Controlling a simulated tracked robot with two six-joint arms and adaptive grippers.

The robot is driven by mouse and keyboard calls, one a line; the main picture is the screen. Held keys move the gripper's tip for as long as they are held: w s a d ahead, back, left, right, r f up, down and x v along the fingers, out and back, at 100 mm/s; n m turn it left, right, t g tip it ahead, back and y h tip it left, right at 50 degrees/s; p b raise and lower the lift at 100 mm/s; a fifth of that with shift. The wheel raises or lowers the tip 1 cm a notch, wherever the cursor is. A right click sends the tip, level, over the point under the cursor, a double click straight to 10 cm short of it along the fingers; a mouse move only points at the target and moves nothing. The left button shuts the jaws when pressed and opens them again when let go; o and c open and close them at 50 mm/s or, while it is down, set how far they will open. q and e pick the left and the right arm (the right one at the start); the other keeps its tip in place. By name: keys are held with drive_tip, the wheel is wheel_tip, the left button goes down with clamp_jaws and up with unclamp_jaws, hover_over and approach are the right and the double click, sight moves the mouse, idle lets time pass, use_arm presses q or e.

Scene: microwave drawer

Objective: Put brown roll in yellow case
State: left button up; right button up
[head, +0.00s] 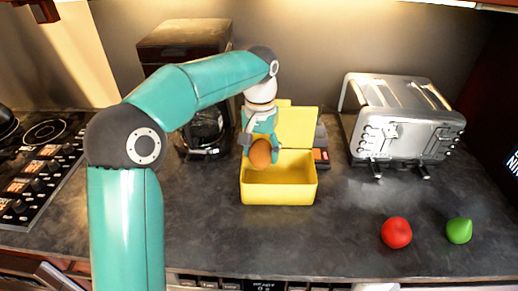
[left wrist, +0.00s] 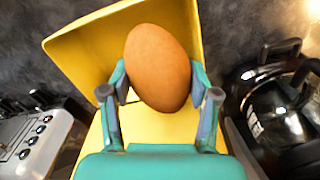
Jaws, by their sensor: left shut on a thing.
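The brown roll (head: 261,154) is held in my left gripper (head: 260,147), over the back left part of the open yellow case (head: 279,192). In the left wrist view the brown roll (left wrist: 158,68) sits between the two fingers of my left gripper (left wrist: 158,88), which are shut on it. The yellow case (left wrist: 92,42) shows behind and below the roll there. The case's lid stands up at its back. I cannot tell how far the roll is above the case floor. My right gripper is not in view.
A silver toaster (head: 405,125) stands right of the case. A coffee maker (head: 185,45) with a glass pot stands at the back left. A red fruit (head: 396,233) and a green fruit (head: 459,230) lie at the front right. A stove (head: 42,170) is at far left.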

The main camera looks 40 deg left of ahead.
use_arm(q)
drive_tip(key=shift+f+b, duration=2.35)
drive_tip(key=shift+f, duration=1.35)
drive_tip(key=o, duration=1.3)
wheel_tip(320, 180, up, 11)
drive_tip(key=p, duration=1)
drive_tip(key=shift+w+r+p, duration=0.1)
drive_tip(key=shift+p, duration=0.25)
